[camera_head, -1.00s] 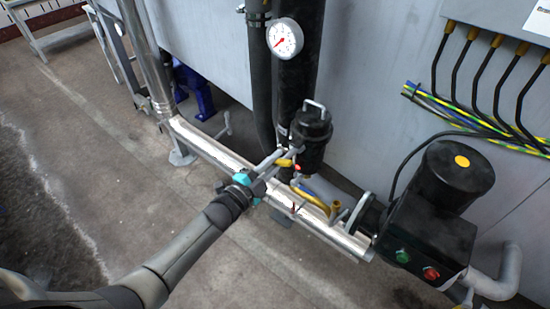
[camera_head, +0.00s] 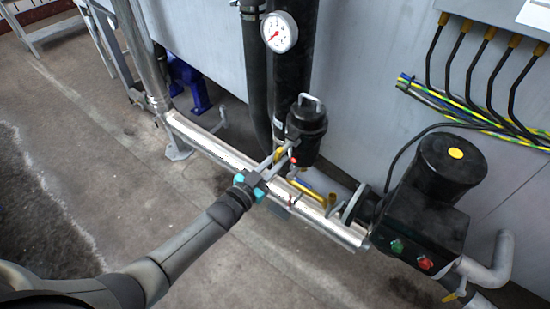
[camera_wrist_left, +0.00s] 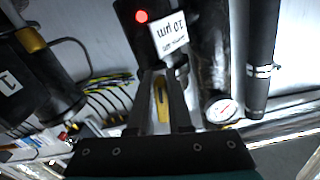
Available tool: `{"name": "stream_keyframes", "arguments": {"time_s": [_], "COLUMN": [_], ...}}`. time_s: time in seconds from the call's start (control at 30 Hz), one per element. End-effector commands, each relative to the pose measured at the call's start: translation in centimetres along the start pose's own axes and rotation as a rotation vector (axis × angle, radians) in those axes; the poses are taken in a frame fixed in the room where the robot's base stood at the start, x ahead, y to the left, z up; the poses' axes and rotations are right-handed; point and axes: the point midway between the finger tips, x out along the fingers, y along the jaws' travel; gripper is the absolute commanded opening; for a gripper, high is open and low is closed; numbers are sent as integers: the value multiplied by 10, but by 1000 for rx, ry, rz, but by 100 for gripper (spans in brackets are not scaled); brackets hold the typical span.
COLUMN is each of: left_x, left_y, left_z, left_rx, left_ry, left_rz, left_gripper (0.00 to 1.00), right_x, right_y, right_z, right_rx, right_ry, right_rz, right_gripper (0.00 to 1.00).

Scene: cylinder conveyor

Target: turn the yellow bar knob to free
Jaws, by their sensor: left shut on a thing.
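The yellow bar knob (camera_head: 280,153) is on the front of the black canister (camera_head: 307,128) beside the upright black pipes. My left gripper (camera_head: 280,158) reaches it from the lower left and is shut on it. In the left wrist view the yellow bar (camera_wrist_left: 160,100) lies lengthwise between the two fingers (camera_wrist_left: 161,90), which partly hide it. A red light (camera_head: 293,160) glows on the canister, and it also shows in the wrist view (camera_wrist_left: 141,16) beside a white printed label (camera_wrist_left: 170,34). My right gripper is not in view.
A steel pipe (camera_head: 225,155) runs low below the canister, with a yellow curved handle (camera_head: 312,193) on it. A black motor (camera_head: 437,185) with green and red buttons stands at right. A round gauge (camera_head: 279,31) hangs above. The floor at left is mostly clear.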

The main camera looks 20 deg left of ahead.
Motion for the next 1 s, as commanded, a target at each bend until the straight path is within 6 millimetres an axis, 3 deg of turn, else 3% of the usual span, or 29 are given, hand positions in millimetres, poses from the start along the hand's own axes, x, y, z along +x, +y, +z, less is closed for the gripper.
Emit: {"name": "stream_keyframes", "arguments": {"time_s": [0.3,0.77,0.8,1.0], "left_x": [0,0,0,0], "left_y": [2,2,2,2], "left_z": [0,0,0,0], "left_rx": [-97,-110,-109,-109], "left_ry": [0,0,0,0], "left_rz": [0,0,0,0], "left_gripper": [0,0,19,41], "right_x": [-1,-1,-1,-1], "right_y": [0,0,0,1], "right_z": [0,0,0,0], "right_rx": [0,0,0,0], "right_ry": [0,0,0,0], "right_rz": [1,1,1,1], "right_gripper": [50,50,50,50]}}
